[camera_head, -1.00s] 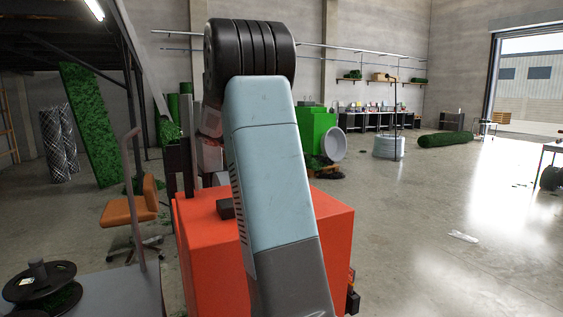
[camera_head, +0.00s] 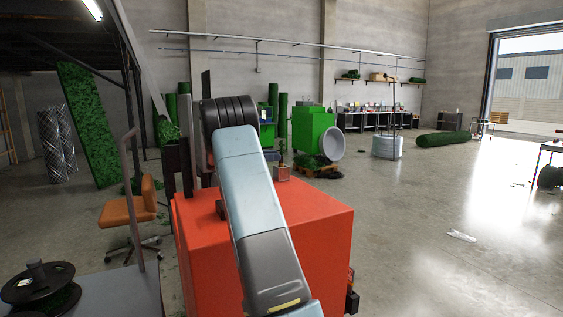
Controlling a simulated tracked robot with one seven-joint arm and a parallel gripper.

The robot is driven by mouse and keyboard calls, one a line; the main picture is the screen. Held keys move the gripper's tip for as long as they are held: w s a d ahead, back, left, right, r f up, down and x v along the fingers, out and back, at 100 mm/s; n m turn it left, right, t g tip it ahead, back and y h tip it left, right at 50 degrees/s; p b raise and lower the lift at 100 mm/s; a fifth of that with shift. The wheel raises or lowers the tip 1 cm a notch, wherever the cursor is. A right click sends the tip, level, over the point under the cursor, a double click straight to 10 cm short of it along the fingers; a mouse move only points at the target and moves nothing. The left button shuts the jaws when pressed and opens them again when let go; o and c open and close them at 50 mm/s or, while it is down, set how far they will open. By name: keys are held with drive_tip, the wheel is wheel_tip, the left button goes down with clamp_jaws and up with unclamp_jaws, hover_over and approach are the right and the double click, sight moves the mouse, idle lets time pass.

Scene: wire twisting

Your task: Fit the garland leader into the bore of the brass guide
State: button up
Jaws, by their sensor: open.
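My gripper is not in view; only a pale blue and dark grey length of my arm, with a ribbed black joint, crosses the middle of the picture. I cannot make out the brass guide or its bore. I cannot make out the garland leader either. A black reel (camera_head: 40,287) wound with green garland lies at the lower left, on a grey surface (camera_head: 118,292).
An orange office chair (camera_head: 130,214) stands at the left. A green machine with a pale round drum (camera_head: 332,144) stands farther back. A long green roll (camera_head: 443,139) lies at the back right. The concrete floor (camera_head: 430,215) at the right is mostly clear.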

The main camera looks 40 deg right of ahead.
drive_tip(key=shift+x, duration=2.9)
drive_tip(key=shift+s+a, duration=0.1)
drive_tip(key=shift+s, duration=0.05)
drive_tip(key=c, duration=0.9)
clamp_jaws()
drive_tip(key=shift+r, duration=0.1)
